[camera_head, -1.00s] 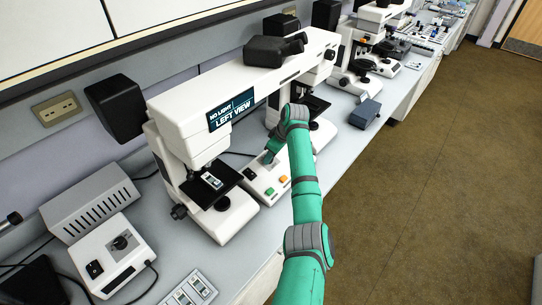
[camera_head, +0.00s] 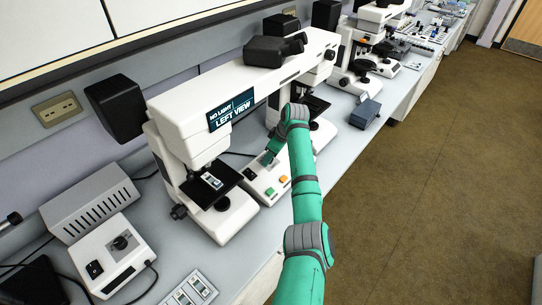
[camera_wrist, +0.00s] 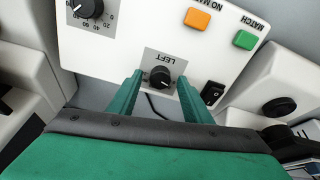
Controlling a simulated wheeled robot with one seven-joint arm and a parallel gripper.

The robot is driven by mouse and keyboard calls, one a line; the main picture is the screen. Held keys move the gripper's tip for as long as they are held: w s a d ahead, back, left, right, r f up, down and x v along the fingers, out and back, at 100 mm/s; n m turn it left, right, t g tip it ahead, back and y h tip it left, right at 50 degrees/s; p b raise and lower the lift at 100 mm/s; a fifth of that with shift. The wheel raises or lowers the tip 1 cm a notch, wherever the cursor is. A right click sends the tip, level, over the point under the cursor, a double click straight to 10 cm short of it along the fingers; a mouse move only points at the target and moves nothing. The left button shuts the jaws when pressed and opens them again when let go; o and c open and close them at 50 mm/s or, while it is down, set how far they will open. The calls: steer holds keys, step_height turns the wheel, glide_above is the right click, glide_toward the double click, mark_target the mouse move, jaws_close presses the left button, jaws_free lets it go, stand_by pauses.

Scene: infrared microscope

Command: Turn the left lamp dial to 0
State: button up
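The left lamp dial (camera_wrist: 160,78) is a black knob on a grey plate marked LEFT, upside down in the wrist view. Its white mark shows, but I cannot read the setting. My gripper (camera_wrist: 160,84) is open, with one green finger on each side of the dial. I cannot tell whether the fingers touch it. The dial sits on a white control box (camera_head: 256,187) between the microscope stands. In the head view my gripper (camera_head: 269,158) is over that box and the dial is hidden or too small to make out.
Another scaled dial (camera_wrist: 88,8) is at the top left of the wrist view. An orange button (camera_wrist: 197,19), a green MATCH button (camera_wrist: 245,40) and a black rocker switch (camera_wrist: 212,93) are nearby. The microscope screen (camera_head: 232,110) reads NO LIGHT, LEFT VIEW. The left stage (camera_head: 212,183) stands close by.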

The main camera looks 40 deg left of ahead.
mark_target(279, 170)
steer(key=v, duration=1)
steer(key=shift+r, duration=0.35)
steer(key=shift+d, duration=0.15)
